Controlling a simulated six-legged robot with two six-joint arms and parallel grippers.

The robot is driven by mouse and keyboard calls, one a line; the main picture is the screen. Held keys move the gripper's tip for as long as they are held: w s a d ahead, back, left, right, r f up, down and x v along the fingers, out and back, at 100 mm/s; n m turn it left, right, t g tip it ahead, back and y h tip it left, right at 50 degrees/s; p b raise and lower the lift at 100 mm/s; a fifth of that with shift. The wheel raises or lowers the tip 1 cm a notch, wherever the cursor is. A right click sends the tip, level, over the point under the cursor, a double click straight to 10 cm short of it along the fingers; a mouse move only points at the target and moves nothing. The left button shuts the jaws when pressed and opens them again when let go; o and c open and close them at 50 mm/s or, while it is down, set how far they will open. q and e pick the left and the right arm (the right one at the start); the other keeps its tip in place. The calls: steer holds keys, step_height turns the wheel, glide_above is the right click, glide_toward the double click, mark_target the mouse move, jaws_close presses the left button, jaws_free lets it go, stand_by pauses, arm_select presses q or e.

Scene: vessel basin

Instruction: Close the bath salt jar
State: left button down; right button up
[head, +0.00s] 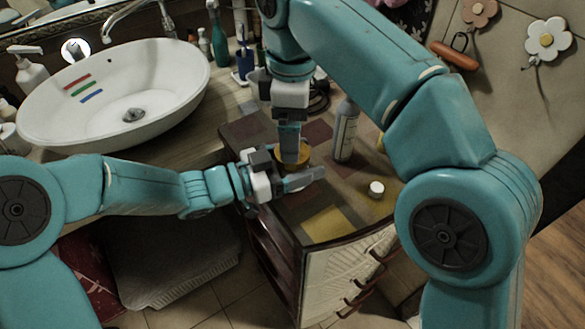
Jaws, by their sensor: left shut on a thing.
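The jar (305,155) shows as a small amber-orange patch on the patchwork-topped cabinet, mostly hidden by my grippers. My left gripper (296,174) reaches in from the left, low over the top, and is shut on the jar. My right gripper (290,156) points straight down from above, its fingertips right at the jar's top. I cannot tell whether its fingers hold anything. A small white round cap (376,188) lies on the cabinet top to the right, apart from both grippers; I cannot tell what it belongs to.
A grey bottle (345,130) stands close to the right of the grippers. A white basin (115,95) with a tap is at the left. A teal bottle (219,45) and a blue cup (244,62) stand behind.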

mark_target(292, 168)
steer(key=shift+c, duration=0.4)
steer(key=shift+s+d+r+n, duration=0.2)
steer(key=shift+r+n, duration=0.15)
steer(key=shift+n, duration=0.15)
steer(key=shift+d+r+n, duration=0.25)
steer(key=shift+r+n, duration=0.75)
steer(key=shift+r, duration=0.25)
steer(key=shift+w+a+r, duration=0.1)
steer(key=shift+a+r, duration=0.05)
steer(key=shift+r, duration=0.15)
steer(key=shift+w+a+f, duration=0.1)
steer(key=shift+a, duration=0.25)
steer(key=shift+f, duration=4)
